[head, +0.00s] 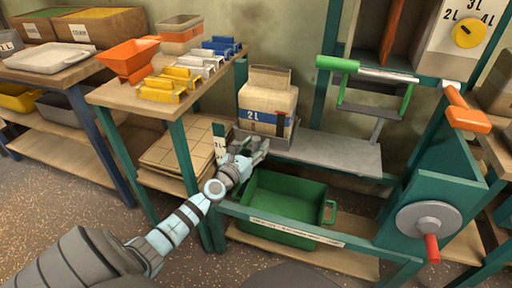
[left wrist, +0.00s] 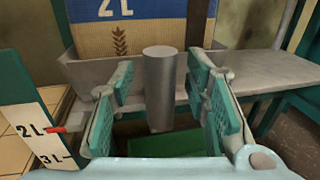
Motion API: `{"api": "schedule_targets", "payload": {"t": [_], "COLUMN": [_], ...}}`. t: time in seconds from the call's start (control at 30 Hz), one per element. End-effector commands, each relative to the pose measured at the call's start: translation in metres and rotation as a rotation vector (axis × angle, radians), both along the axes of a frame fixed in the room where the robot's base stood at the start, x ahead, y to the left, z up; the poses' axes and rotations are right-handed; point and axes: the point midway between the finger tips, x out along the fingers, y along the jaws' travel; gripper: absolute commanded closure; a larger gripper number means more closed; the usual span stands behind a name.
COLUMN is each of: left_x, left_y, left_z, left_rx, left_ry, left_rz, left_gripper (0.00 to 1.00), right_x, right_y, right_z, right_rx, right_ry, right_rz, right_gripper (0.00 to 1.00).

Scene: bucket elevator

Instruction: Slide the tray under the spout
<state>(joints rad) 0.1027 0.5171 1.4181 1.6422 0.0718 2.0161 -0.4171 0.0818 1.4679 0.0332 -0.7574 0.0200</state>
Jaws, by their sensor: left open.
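A grey tray (head: 280,141) sits at the left end of a grey shelf (head: 335,154) and bears a tan and blue sack (head: 268,98) marked 2L. In the left wrist view, the tray (left wrist: 88,73) has an upright grey peg (left wrist: 160,95) at its front. My left gripper (head: 253,148) is at the tray's front. Its open fingers (left wrist: 160,72) stand on both sides of the peg, with gaps showing. A grey part under a dark frame (head: 374,112) hangs above the shelf to the right; I cannot tell whether it is the spout. My right gripper is not in view.
The shelf right of the tray is clear. A green bin (head: 288,205) stands below it. A scale marked 2L and 3L (left wrist: 42,135) is left of the gripper. A wheel with a red handle (head: 430,222) is at the right.

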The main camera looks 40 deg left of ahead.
Motion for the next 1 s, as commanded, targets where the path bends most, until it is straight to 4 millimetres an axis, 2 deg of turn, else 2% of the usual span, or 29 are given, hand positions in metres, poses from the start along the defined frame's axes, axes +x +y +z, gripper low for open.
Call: {"api": "schedule_targets", "payload": {"t": [0.3, 0.6, 1.0], "left_x": [0.0063, 0.0059, 0.0035], "left_y": [0.0006, 0.0007, 0.0003], "left_z": [0.0002, 0.0001, 0.0005], "left_rx": [0.001, 0.001, 0.0], "left_ry": [0.001, 0.001, 0.002], "left_rz": [-0.001, -0.001, 0.008], "left_gripper": [0.57, 1.0, 1.0], "right_x": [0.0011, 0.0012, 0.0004], "right_y": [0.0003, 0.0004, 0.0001], "right_z": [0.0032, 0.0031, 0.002], "right_rx": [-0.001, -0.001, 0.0], "right_ry": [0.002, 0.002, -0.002], "right_rz": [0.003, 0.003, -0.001], "right_gripper": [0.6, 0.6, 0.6]}}
